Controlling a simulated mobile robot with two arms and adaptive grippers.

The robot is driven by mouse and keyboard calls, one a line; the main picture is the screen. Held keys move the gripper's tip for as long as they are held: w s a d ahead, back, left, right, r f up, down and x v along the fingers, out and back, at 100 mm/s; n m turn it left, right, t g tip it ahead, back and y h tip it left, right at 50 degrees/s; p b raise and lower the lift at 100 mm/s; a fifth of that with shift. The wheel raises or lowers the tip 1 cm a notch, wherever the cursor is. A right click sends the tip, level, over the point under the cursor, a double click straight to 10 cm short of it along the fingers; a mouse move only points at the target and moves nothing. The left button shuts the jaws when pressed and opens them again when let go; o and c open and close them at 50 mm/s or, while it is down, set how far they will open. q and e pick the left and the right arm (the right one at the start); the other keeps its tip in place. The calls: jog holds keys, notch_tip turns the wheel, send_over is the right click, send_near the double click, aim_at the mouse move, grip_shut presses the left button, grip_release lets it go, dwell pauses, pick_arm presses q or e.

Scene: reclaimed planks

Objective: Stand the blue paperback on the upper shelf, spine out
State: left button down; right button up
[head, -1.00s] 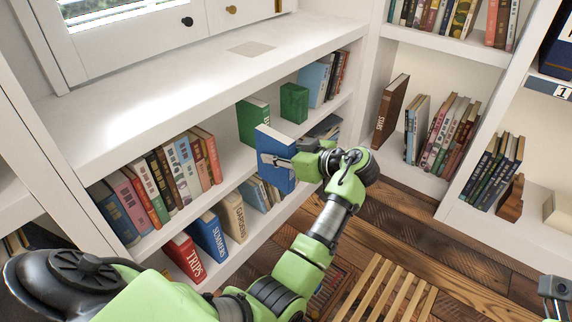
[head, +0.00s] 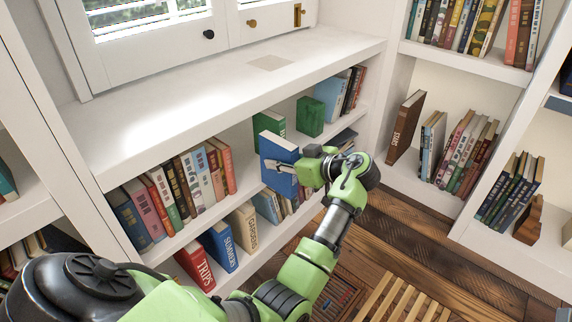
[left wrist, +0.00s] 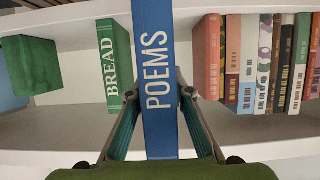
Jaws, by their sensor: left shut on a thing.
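The blue paperback (head: 277,158) is upright in my left gripper (head: 285,165), in front of the upper shelf of the low white bookcase. In the left wrist view, its spine (left wrist: 156,60) reads POEMS and faces the camera, between the two fingers (left wrist: 156,100) of my left gripper. The upper shelf (head: 243,180) has a gap between a row of books on the left and a green book (head: 268,122), labelled BREAD in the left wrist view (left wrist: 115,65). The blue book partly covers this gap in the head view. My right gripper is not in view.
A green block (head: 310,116) stands right of the green book. Several books (head: 180,185) fill the shelf's left part. The lower shelf holds TRIPS (head: 196,267), SUMMERS (head: 219,246) and GARDENS (head: 243,226). A slatted wooden piece (head: 395,300) lies on the floor.

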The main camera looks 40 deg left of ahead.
aim_at(285, 151)
pick_arm(q)
jog(key=a, duration=0.9)
jog(key=shift+w, duration=0.4)
jog(key=shift+f, duration=0.2)
jog(key=c, duration=1.7)
grip_release()
jog(key=shift+d, duration=0.1)
jog(key=v, duration=1.2)
jog(key=shift+r, duration=0.15)
jog(key=shift+w, duration=0.1)
